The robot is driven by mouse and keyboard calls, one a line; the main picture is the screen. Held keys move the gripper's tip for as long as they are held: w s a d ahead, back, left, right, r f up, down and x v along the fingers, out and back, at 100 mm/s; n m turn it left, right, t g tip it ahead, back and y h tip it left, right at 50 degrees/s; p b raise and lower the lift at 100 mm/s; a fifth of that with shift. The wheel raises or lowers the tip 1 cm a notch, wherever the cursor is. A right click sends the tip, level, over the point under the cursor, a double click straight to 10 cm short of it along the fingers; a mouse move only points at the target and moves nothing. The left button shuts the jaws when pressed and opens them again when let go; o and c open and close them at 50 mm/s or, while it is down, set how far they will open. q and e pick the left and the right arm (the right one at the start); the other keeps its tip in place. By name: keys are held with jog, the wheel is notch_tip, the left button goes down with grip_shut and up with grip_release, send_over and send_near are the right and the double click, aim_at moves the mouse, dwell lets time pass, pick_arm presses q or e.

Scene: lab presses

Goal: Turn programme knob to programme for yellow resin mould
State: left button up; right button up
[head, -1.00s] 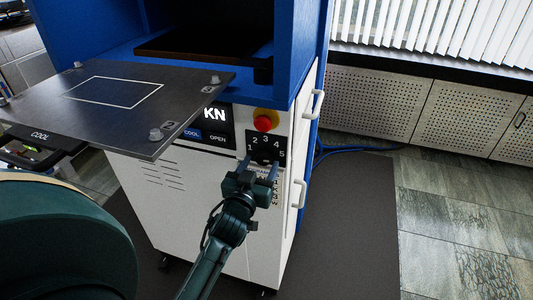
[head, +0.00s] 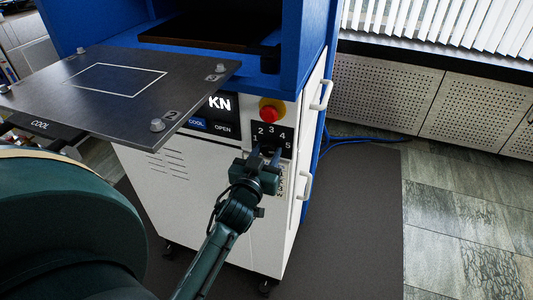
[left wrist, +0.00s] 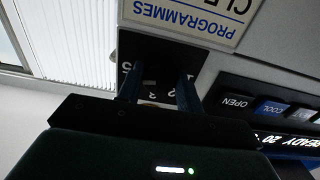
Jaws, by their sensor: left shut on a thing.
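The programme dial plate (head: 287,133) is a black square with white numerals 1 to 5 on the front of the white and blue press. My left gripper (head: 268,152) is at the lower part of this plate, with its fingers shut on the programme knob. The knob is mostly hidden by the gripper in the head view. In the left wrist view the two fingers (left wrist: 157,88) reach to the dark dial, one on each side of the knob (left wrist: 150,84). The knob's pointer direction cannot be read. No yellow resin mould shows. My right gripper is not in view.
A red emergency button (head: 269,114) on a yellow base sits just above the dial. A grey plate (head: 115,110) with bolts juts out at the left. White door handles (head: 322,95) are on the press's right side. A programmes label (left wrist: 190,18) shows by the dial.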

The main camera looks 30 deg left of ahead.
pick_arm(q)
jog(key=shift+c, duration=1.1)
jog(key=shift+m, duration=0.3)
jog(key=m+p, duration=0.1)
jog(key=m, duration=0.2)
jog(key=shift+r, duration=0.1)
jog(key=shift+m+p, duration=0.4)
jog(key=shift+m, duration=1.7)
jog(key=o, duration=1)
